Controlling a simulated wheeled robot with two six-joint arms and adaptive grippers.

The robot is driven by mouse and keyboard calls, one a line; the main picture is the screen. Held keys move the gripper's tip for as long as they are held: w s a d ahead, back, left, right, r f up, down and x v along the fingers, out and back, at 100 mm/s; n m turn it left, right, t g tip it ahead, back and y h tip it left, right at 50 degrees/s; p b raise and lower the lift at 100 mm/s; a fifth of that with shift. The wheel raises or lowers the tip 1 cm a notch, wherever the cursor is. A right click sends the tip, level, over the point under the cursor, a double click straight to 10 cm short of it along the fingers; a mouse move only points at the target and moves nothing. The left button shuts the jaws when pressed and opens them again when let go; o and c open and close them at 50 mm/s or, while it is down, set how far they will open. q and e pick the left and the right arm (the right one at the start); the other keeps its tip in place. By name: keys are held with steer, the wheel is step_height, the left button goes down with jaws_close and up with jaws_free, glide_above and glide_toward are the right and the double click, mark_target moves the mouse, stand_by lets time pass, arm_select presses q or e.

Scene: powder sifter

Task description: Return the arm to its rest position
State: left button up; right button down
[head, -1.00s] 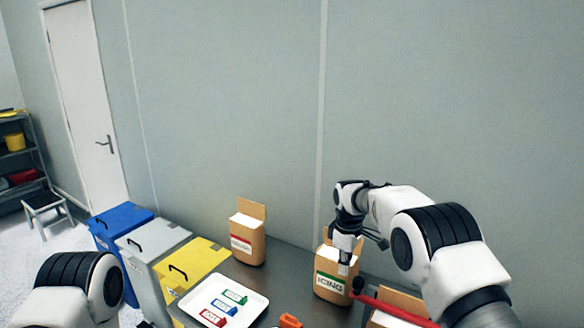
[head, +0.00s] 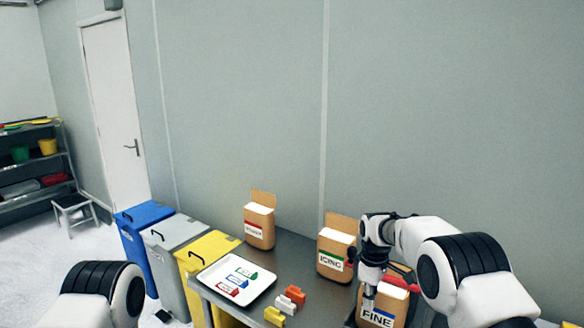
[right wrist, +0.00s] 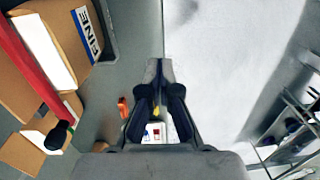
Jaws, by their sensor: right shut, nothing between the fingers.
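My right gripper (head: 369,303) is shut and empty. In the head view it points down and overlaps the left side of the blue-labelled FINE bag (head: 397,301); I cannot tell whether they touch. In the right wrist view the gripper (right wrist: 157,72) has its fingers together, with the FINE bag (right wrist: 88,32) to the left, apart from it. My right arm (head: 440,250) reaches in from the right. My left arm (head: 95,290) shows only at the lower left; its gripper is out of view.
The green-labelled ICING bag (head: 334,262) and a red-labelled bag (head: 259,232) stand on the grey table (head: 300,250). A white tray (head: 262,289) holds coloured labelled pieces. Loose orange (head: 293,294) and yellow (head: 274,316) pieces lie nearby. A red bar (right wrist: 28,68) crosses the bags. Bins (head: 143,216) stand left.

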steer(key=s+d+f+m+g+b, duration=0.2)
steer(key=s+f+b, duration=0.3)
steer(key=s+f, duration=1)
steer(key=s+d+f+m+g+b, duration=0.1)
steer(key=s+d+f+g+b, duration=0.3)
steer(key=s+f, duration=1.15)
arm_select(q)
step_height(320, 180, down, 13)
steer(key=b, duration=0.3)
steer(key=shift+w+a, duration=0.15)
steer(key=shift+w, duration=0.15)
arm_select(e)
steer(key=s+f+m+t, duration=0.2)
steer(key=s+m+t, duration=0.4)
steer(key=s, duration=0.7)
steer(key=shift+a+m+t, duration=0.3)
steer(key=shift+m+t, duration=0.1)
steer(key=shift+m, duration=0.8)
